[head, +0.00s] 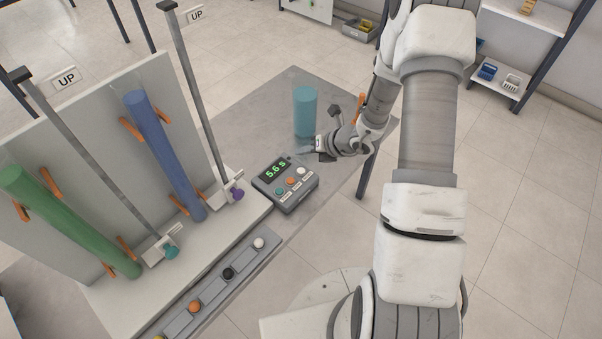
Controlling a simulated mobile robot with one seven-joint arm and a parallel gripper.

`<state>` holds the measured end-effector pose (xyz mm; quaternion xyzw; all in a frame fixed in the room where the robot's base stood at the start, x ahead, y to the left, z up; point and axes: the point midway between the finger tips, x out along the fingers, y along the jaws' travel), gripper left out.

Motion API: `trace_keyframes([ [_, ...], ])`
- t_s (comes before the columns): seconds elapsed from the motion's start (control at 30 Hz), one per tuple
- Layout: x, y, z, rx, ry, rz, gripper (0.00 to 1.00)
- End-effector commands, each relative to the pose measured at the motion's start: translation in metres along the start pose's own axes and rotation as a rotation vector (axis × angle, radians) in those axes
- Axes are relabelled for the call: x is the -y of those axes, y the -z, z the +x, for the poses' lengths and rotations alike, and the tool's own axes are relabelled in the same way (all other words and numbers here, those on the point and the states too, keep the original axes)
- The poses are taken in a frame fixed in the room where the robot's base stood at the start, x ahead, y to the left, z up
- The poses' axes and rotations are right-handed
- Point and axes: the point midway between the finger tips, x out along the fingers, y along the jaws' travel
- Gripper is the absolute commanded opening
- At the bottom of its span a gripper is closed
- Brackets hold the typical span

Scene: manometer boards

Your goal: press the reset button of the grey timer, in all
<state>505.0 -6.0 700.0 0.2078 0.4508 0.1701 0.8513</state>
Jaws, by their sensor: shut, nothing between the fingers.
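The grey timer (285,183) stands on the table, just right of the board's base. Its green display reads about 5.6 s. Three buttons sit on its face: a teal one (280,191), an orange one (291,181) and a white one (301,170). Labels lie beside the buttons but are too small to read, so I cannot tell which one is reset. My gripper (300,151) is shut and empty, above the table just behind the timer's far edge. I cannot tell whether its tips touch anything.
A teal cylinder (305,110) stands on the table (262,122) behind my gripper. The board (90,120) at left carries a green tube (70,220), a blue tube (163,153) and levers. A strip with several coloured knobs (227,273) runs along the front.

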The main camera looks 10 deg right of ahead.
Motion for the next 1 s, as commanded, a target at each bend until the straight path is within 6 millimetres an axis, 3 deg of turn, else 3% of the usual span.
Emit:
trace_keyframes([
  [0.2, 0.020, 0.021, 0.028, -0.001, 0.000, 0.001, 0.00],
  [0.4, 0.029, 0.029, 0.040, 0.000, 0.000, 0.000, 0.00],
  [1.0, 0.030, 0.030, 0.041, 0.000, 0.000, 0.000, 0.00],
])
